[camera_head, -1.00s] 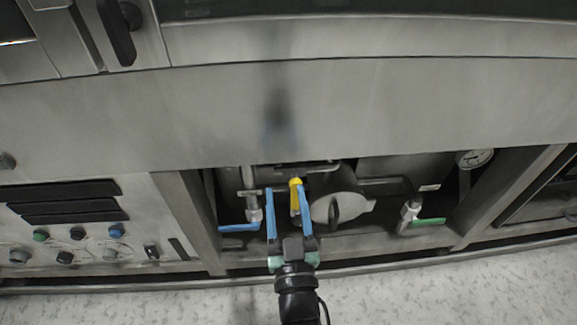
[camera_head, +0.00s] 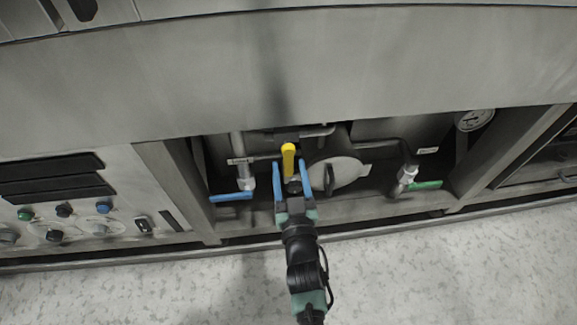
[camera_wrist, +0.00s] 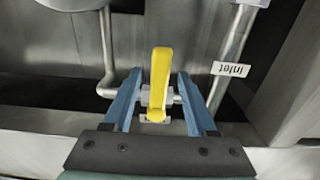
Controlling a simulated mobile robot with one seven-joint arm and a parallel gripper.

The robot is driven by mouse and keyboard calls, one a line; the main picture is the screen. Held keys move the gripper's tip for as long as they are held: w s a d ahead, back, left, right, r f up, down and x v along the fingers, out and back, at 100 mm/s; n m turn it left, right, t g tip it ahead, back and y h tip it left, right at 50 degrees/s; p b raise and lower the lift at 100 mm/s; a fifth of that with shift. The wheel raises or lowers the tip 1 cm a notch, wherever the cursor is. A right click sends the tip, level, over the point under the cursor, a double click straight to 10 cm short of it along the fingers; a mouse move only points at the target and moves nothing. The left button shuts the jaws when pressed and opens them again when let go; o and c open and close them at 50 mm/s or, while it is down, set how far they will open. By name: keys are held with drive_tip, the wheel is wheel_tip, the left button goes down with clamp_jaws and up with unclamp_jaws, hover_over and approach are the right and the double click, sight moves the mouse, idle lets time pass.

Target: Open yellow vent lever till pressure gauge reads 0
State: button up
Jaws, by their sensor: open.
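The yellow vent lever (camera_head: 288,160) stands roughly upright in the head view, inside the open bay of the washer. My gripper (camera_head: 291,168) is open, with its blue fingers on either side of the lever's lower part. In the wrist view the yellow lever (camera_wrist: 159,84) is between the two fingers (camera_wrist: 158,95), with a gap on each side. The round pressure gauge (camera_head: 474,119) is at the right of the bay. Its needle is too small to read.
A blue-handled valve (camera_head: 230,197) is left of my gripper, near a pipe labelled "Inlet" (camera_wrist: 231,69). A round grey cover (camera_head: 336,174) is close on the right. A green-handled valve (camera_head: 424,185) is farther right. The speckled floor in front is clear.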

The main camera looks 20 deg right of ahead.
drive_tip(key=shift+x, duration=0.85)
clamp_jaws()
idle(0.9)
